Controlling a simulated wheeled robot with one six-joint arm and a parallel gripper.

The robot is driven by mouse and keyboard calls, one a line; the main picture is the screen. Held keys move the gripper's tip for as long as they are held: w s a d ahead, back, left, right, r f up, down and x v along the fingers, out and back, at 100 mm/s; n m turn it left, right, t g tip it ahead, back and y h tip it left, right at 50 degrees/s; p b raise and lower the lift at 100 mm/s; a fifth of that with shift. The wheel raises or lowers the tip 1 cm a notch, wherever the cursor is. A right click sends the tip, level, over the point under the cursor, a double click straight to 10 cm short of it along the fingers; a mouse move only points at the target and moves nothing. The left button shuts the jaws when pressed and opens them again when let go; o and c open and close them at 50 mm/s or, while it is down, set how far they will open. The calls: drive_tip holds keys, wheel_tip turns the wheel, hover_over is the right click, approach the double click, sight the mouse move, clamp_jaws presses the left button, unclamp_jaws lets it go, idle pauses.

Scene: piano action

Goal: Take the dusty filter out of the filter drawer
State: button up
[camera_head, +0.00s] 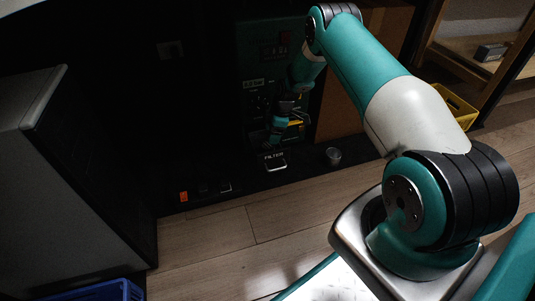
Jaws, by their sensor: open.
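A small dark piece labelled FILTER (274,160), with a pale rim, is low on the front of the dark cabinet (260,60). I take it for the filter drawer; how far out it stands is hard to tell. My gripper (276,138) is just above it, pointing down in front of the cabinet. Its jaws are open, small and dim in this view. No filter can be made out clearly; dim light and my gripper hide details there.
A small clear cup (333,156) stands right of the label. An orange tag (184,197) is at the lower left. A grey cabinet (30,150) stands left, a blue crate (100,291) below it. A yellow crate (455,106) is at right. The wooden floor (225,235) in front is clear.

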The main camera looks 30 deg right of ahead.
sight(267, 145)
drive_tip(key=b+x, duration=0.4)
drive_tip(key=x, duration=0.2)
drive_tip(key=shift+s+a+f+b, duration=0.1)
drive_tip(key=shift+a+f+b, duration=0.05)
drive_tip(key=shift+f+b, duration=0.15)
drive_tip(key=shift+r, duration=0.2)
drive_tip(key=c, duration=0.7)
wheel_tip(267, 145, up, 20)
drive_tip(key=p, duration=1)
drive_tip(key=shift+p, duration=0.3)
drive_tip(key=shift+a, duration=0.1)
